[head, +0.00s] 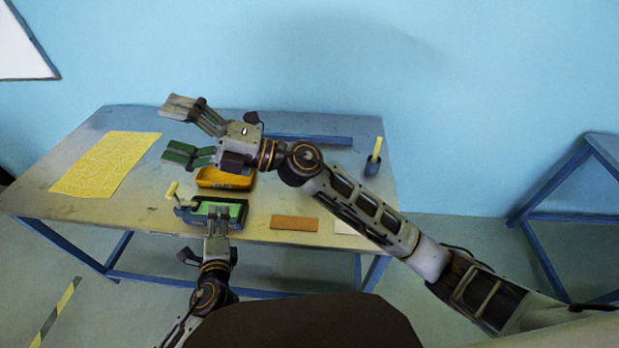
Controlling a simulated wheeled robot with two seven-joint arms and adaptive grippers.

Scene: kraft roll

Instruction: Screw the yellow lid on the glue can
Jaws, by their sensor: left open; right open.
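I cannot make out a glue can or a screw lid for certain. A small dark blue cup (373,166) stands at the table's right end with a pale yellow stick (379,147) upright in it. My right gripper (172,129) is open and empty over the table's back left, its two fingers wide apart. My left gripper (218,209) is over a dark, green-topped box (238,210) at the front edge. It is open; whether it touches the box is unclear. A small pale yellow handle (172,190) sticks up at the box's left end.
A yellow-orange tray (240,180) lies behind the box, partly under my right gripper. A yellow patterned sheet (105,165) covers the table's left. A brown block (294,223) lies at the front. A blue bar (325,140) lies at the back. The table's (300,190) middle right is partly bare.

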